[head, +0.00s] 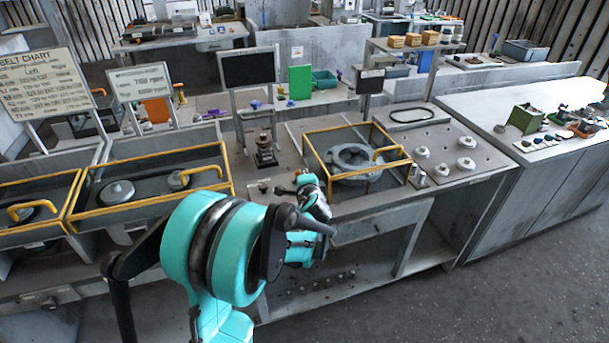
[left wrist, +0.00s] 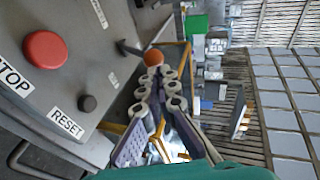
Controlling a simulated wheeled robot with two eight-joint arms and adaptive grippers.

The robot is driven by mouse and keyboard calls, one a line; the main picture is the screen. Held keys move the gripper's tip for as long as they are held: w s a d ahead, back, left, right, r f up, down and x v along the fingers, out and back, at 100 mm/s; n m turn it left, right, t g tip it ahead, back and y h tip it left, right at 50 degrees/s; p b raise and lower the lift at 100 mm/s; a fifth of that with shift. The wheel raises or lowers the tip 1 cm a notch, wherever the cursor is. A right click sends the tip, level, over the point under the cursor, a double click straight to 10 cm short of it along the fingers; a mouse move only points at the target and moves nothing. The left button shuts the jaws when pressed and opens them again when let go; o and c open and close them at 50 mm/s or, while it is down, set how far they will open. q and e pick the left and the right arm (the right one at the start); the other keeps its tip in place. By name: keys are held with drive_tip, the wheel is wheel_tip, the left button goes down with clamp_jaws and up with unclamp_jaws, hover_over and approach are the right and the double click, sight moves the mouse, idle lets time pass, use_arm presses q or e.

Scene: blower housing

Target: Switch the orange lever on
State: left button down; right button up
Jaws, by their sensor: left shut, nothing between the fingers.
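An orange ball-shaped knob (left wrist: 153,57), which looks like the tip of the orange lever, shows in the left wrist view just beyond my left gripper (left wrist: 155,76). The gripper is shut with nothing in it. Its fingertips are at or very near the knob; I cannot tell if they touch. The fingers hide the lower part of the lever, so its position is unclear. In the head view my left gripper (head: 300,180) is low at the front edge of the middle bench, and the lever cannot be made out there. My right gripper is not in view.
A grey control panel in the left wrist view carries a red STOP button (left wrist: 46,50) and a black RESET button (left wrist: 87,103). In the head view a yellow-framed bay holds a round grey housing (head: 352,160). A dark post-like fixture (head: 265,150) stands left of it.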

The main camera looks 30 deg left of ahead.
use_arm(q)
drive_tip(key=shift+w+a+r+g+p, duration=0.25)
drive_tip(key=shift+r+p, duration=0.2)
drive_tip(key=shift+p, duration=0.25)
drive_tip(key=w+a+r+n+g+h+p, duration=0.1)
drive_tip(key=w+a+g+h+p, duration=0.3)
drive_tip(key=p, duration=0.4)
drive_tip(key=shift+w+a+r+g+h, duration=0.35)
drive_tip(key=shift+a+g+h, duration=0.45)
drive_tip(key=shift+h, duration=0.4)
drive_tip(key=shift+r+p, duration=0.15)
drive_tip(key=shift+p, duration=0.2)
drive_tip(key=shift+r+p, duration=0.4)
drive_tip(key=shift+r, duration=0.25)
